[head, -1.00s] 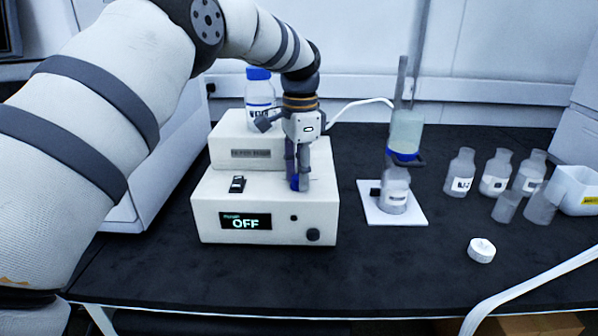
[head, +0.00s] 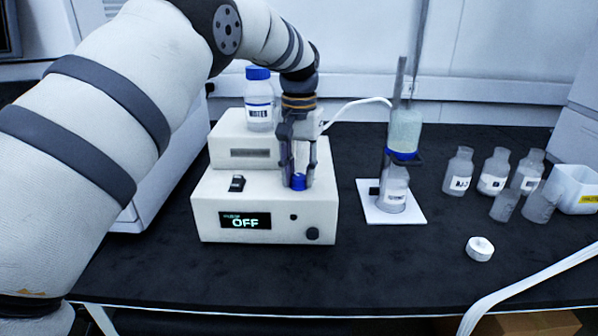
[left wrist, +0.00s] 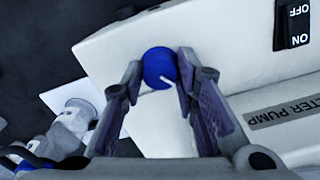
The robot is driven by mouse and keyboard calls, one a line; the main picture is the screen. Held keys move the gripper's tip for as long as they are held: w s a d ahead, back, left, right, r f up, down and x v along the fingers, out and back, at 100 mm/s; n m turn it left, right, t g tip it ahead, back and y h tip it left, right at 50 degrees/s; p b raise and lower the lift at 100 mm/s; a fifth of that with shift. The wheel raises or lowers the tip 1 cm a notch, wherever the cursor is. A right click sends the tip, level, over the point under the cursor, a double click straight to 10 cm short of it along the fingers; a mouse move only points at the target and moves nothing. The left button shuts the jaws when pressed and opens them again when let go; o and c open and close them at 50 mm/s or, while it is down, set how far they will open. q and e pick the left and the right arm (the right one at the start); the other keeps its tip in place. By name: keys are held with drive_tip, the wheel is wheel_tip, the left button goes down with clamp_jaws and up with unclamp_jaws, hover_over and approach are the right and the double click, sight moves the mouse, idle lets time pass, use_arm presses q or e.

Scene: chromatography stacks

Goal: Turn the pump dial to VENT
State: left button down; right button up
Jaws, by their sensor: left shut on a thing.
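The white filter pump (head: 265,212) stands on the black bench, and its screen (head: 245,221) reads OFF. The blue dial (head: 299,183) is on the pump's top, near its right side. In the left wrist view the blue dial (left wrist: 157,66) is round with a white pointer line toward the picture's bottom. My left gripper (head: 298,180) points down with its fingers shut on the dial's sides; they also flank it in the left wrist view (left wrist: 160,70). No VENT marking can be read, and the fingers hide part of the pump top. My right gripper is not in view.
A blue-capped bottle (head: 259,100) stands on the pump's rear step, close to the gripper. A black rocker switch (head: 237,183) is left of the dial. A column stand (head: 403,130) is to the right, with several bottles beyond. The front bench is clear around a white cap (head: 479,248).

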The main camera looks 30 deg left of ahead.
sight(299, 176)
use_arm(q)
drive_tip(key=shift+n, duration=0.6)
drive_tip(key=c, duration=1.2)
unclamp_jaws()
drive_tip(key=shift+c, duration=0.2)
wheel_tip(299, 176, up, 12)
